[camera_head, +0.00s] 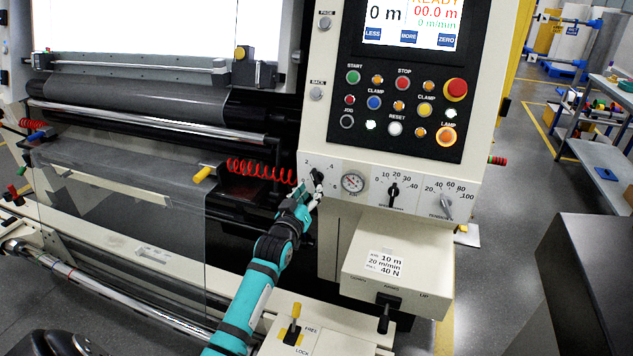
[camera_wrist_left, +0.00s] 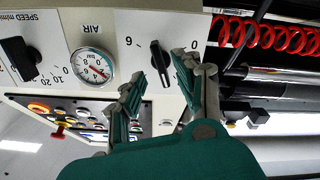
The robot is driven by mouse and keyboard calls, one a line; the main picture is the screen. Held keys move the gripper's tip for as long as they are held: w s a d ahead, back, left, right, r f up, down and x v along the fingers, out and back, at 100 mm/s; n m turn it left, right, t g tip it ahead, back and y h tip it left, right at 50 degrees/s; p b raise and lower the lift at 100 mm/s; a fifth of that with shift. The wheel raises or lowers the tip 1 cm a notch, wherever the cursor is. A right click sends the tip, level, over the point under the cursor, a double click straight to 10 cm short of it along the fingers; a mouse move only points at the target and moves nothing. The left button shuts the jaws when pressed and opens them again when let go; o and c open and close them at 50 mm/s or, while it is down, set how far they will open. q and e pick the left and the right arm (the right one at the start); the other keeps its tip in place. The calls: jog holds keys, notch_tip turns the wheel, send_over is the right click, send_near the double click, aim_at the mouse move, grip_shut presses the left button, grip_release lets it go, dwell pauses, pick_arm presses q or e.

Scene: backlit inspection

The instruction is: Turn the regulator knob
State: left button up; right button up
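The regulator knob is a black bar knob (camera_head: 318,177) on a pale panel with a printed number scale, at the left end of the row of dials. In the left wrist view the knob (camera_wrist_left: 160,62) stands upright in the picture, between the printed 6 and 0. My left gripper (camera_head: 312,192) is right at this knob and partly hides it. In the left wrist view its two fingers (camera_wrist_left: 161,78) are apart, one on each side of the knob, with gaps showing. I cannot tell any contact. My right gripper is not in view.
A round AIR gauge (camera_wrist_left: 95,68) sits beside the regulator, also seen in the head view (camera_head: 352,182). Further along are the speed knob (camera_head: 393,194) and the tension knob (camera_head: 446,206). A red coiled hose (camera_head: 262,170) runs close to the left gripper. A box (camera_head: 385,265) juts out below.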

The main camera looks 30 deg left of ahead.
aim_at(315, 185)
pick_arm(q)
jog(key=x, duration=0.5)
jog(key=shift+w, duration=0.2)
grip_shut()
